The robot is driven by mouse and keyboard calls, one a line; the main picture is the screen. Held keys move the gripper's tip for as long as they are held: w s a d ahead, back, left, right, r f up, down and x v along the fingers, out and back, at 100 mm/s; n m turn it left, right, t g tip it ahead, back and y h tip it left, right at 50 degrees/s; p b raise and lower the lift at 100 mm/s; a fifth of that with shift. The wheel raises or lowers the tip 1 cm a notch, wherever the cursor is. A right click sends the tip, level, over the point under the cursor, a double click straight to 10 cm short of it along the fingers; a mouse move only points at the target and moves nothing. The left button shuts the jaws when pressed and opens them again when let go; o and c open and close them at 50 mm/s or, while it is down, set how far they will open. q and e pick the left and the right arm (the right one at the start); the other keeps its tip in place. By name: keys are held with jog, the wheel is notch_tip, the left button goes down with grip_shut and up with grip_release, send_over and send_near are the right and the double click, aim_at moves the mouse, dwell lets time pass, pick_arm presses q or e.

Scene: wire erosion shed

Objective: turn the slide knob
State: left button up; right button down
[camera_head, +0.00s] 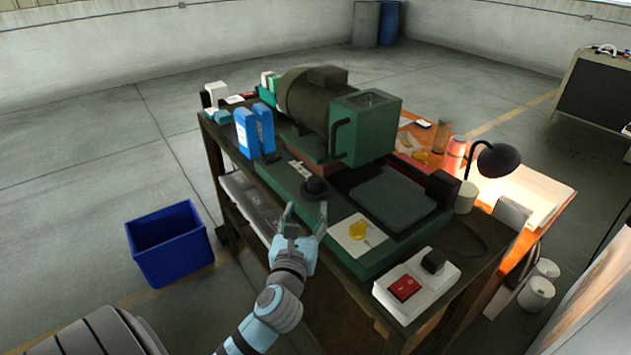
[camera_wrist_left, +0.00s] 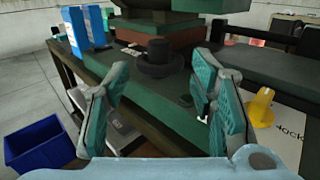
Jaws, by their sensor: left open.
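The slide knob (camera_head: 315,187) is a round black knob on the front side of the green machine bed. In the left wrist view the knob (camera_wrist_left: 160,58) shows as a stubby cap on a wider dark disc, beyond the fingertips and roughly between them. My left gripper (camera_head: 306,212) is open and empty, just short of the knob at the bench's front edge. Its two teal-padded fingers (camera_wrist_left: 162,85) are spread wide, apart from the knob. My right gripper is in neither view.
A white card with a yellow piece (camera_head: 358,230) lies right of the knob. Blue boxes (camera_head: 255,130) stand to its left. The dark motor and green housing (camera_head: 366,120) rise behind. A red-button box (camera_head: 404,288) sits at right. A blue bin (camera_head: 170,245) stands on the floor.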

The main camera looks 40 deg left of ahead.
aim_at(313, 184)
pick_arm(q)
jog(key=b+x, duration=0.1)
jog(key=x, duration=1)
jog(key=shift+w+a+f, duration=0.1)
jog(key=shift+w+a, duration=0.1)
jog(key=shift+w, duration=0.05)
jog(key=shift+w+a, duration=0.3)
jog(key=shift+w, duration=0.25)
